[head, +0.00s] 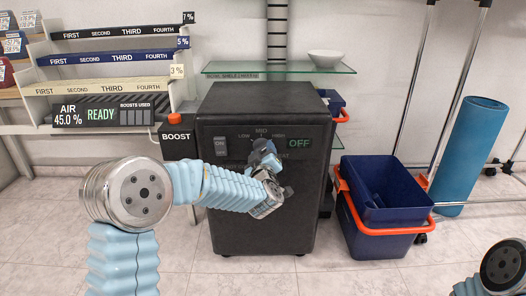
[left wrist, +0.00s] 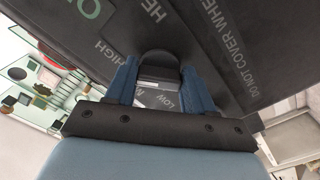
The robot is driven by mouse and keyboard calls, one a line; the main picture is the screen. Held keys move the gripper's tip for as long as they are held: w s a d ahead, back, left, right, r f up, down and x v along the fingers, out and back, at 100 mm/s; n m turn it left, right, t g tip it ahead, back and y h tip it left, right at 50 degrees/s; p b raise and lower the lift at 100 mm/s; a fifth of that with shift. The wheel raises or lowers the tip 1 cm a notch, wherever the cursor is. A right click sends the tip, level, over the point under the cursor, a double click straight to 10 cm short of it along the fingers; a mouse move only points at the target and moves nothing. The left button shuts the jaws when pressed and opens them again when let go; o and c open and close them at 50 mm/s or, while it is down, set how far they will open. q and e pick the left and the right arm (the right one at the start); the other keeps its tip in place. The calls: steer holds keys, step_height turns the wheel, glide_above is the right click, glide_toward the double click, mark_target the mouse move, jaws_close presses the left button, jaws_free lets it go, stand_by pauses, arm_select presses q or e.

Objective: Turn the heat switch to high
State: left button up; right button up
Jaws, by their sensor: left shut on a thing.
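A black heater (head: 224,215) stands upright against the wall. On its front are the labels LOW, MID and HIGH around a heat switch, and a display (head: 299,143) that reads OFF in green. My left gripper (head: 265,155) is at the heat switch and hides most of it in the head view. In the left wrist view the dark round knob (left wrist: 158,64) sits between the two blue fingers of my left gripper (left wrist: 158,78), which are shut on it. Which label the knob points to is hidden. My right gripper is out of view.
A separate ON/OFF rocker (head: 220,146) is left of the knob. A BOOST box with a red button (head: 175,119) is beside the heater. A glass shelf (head: 220,67) is behind it. A blue bin (head: 375,218) and a blue roll (head: 470,155) stand to the right.

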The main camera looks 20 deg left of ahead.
arm_select(q)
steer(key=shift+f+m, duration=0.1)
steer(key=shift+m, duration=0.7)
steer(key=o, duration=1)
steer(key=shift+o, duration=0.2)
steer(key=v, duration=1.4)
steer(key=shift+p, duration=0.3)
steer(key=shift+w, duration=0.1)
